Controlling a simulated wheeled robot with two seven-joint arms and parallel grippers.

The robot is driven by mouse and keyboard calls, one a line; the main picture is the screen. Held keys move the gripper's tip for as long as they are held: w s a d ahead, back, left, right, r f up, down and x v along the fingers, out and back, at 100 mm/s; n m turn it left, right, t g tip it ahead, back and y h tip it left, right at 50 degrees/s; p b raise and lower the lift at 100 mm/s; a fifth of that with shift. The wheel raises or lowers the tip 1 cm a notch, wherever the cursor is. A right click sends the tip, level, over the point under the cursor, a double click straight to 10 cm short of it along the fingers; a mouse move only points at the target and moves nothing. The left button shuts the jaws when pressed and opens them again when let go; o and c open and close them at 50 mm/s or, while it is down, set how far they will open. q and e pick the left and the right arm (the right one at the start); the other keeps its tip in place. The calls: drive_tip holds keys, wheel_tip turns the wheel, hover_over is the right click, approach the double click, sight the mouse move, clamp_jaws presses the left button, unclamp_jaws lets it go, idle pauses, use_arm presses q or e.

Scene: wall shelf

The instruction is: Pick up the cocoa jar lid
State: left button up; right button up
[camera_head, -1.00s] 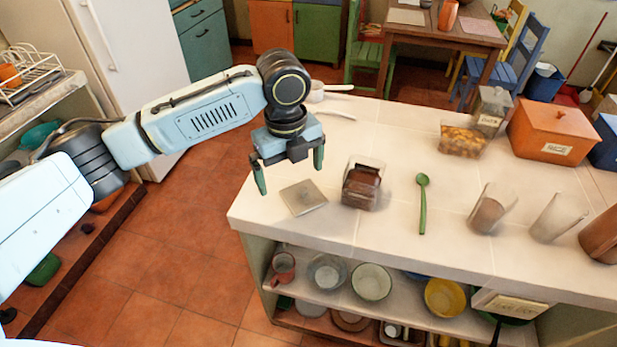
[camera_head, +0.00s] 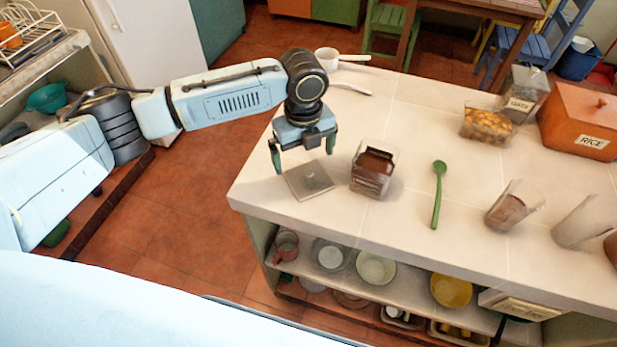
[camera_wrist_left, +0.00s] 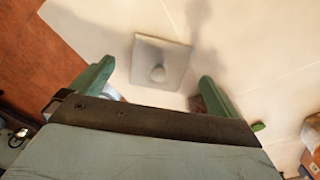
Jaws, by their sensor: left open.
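The cocoa jar lid (camera_head: 310,181) is a flat square grey plate with a small knob. It lies on the counter near its left front corner. In the left wrist view the lid (camera_wrist_left: 162,60) lies ahead, with its knob towards the fingers. The open cocoa jar (camera_head: 373,169), clear with brown contents, stands just right of the lid. My left gripper (camera_head: 304,162) is open and empty above the lid's far side, pointing down. Its two green fingers (camera_wrist_left: 155,85) are spread wide in the wrist view and appear apart from the lid. My right gripper is not in view.
A green spoon (camera_head: 438,193) lies right of the jar. Further right stand clear containers (camera_head: 512,205) and an orange rice box (camera_head: 582,122). A white pan (camera_head: 327,58) is at the back left. Bowls (camera_head: 376,268) fill the shelf below the countertop.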

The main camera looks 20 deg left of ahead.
sight(305, 165)
use_arm(q)
wheel_tip(305, 165, down, 4)
drive_tip(key=shift+w+f, duration=0.1)
drive_tip(key=shift+f, duration=0.05)
drive_tip(key=c, duration=0.9)
